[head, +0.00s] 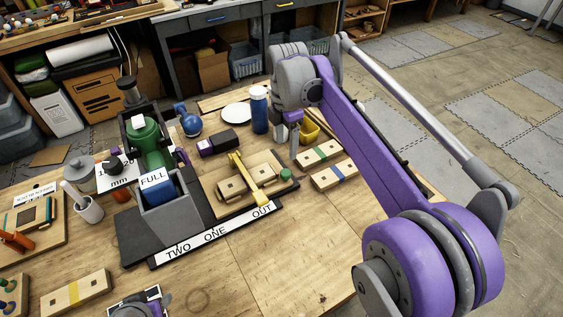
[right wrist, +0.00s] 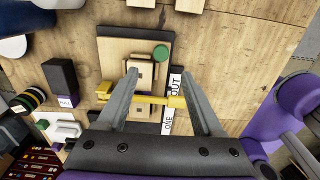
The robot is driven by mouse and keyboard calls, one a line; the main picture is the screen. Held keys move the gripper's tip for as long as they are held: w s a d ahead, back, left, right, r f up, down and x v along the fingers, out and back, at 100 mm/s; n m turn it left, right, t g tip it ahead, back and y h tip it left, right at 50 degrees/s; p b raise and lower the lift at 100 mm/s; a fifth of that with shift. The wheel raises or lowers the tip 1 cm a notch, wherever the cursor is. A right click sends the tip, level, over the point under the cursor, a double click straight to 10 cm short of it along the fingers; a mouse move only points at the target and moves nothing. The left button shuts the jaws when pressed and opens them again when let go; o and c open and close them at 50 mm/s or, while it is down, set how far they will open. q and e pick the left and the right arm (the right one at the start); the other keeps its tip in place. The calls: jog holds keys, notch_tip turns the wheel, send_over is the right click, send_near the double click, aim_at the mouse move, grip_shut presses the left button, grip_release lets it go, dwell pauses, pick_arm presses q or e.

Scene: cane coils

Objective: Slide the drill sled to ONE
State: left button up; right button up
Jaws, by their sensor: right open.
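The drill sled (head: 222,211) is a flat wooden board on a dark base, carrying a wooden block with holes, a green knob and a yellow bar (head: 243,176). The bar's near end is beside OUT on the label strip (head: 215,234), which reads TWO, ONE, OUT. The green drill (head: 148,137) stands left of the sled. My right gripper (head: 293,150) is open above the sled's right side. In the right wrist view its fingers (right wrist: 158,84) frame the yellow bar without visibly gripping it. A grey part at the bottom edge seems to be my left gripper (head: 155,304); its jaws are unclear.
A blue bottle (head: 259,110), a white plate (head: 236,113) and a yellow tray (head: 309,131) are behind the sled. Striped wooden blocks (head: 334,174) lie to its right.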

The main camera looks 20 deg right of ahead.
aim_at(286, 172)
notch_tip(286, 172, down, 10)
jog(key=shift+s+a+f+b, duration=0.1)
jog(key=shift+s+f+b, duration=0.1)
jog(key=shift+b, duration=0.1)
jog(key=shift+w, duration=0.1)
grip_shut()
dwell(0.3)
dwell(1.1)
